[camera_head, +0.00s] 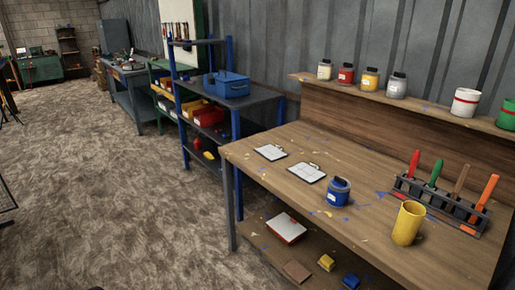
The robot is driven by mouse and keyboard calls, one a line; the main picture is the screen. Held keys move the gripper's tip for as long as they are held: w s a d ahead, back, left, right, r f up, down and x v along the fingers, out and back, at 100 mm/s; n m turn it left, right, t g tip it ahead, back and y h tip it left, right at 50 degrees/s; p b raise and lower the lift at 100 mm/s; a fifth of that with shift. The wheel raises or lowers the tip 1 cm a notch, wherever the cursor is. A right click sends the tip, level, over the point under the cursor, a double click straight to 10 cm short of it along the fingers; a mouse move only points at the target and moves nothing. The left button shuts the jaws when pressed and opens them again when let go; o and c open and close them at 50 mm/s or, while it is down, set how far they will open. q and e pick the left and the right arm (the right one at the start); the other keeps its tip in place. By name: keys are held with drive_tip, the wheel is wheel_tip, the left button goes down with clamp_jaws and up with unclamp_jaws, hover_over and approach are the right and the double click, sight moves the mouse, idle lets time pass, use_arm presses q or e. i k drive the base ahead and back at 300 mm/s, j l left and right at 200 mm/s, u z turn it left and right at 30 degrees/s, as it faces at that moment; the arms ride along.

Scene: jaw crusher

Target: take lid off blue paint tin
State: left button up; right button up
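The blue paint tin (338,194) stands upright on the wooden workbench (290,150), near its middle. It has a pale label on its side. Its top looks dark blue; the tin is too small in view to tell clearly how the lid sits. Neither of my grippers is in view, and nothing is touching the tin.
A yellow cup (407,223) stands right of the tin, before a rack (440,204) of colored-handled tools. Two clipboards (307,172) lie to the left. A back shelf (420,103) holds several jars and tins. Blue shelving (235,122) stands left; open floor (110,200) lies left of the bench.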

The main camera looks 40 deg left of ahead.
sight(337, 182)
drive_tip(key=i+j+u, duration=0.15)
drive_tip(key=j, duration=0.2)
drive_tip(key=i+j+u, duration=0.2)
drive_tip(key=j, duration=0.15)
drive_tip(key=j+u, duration=0.15)
drive_tip(key=j, duration=0.2)
drive_tip(key=i+j+u, duration=0.15)
drive_tip(key=i+j, duration=0.05)
drive_tip(key=j, duration=0.1)
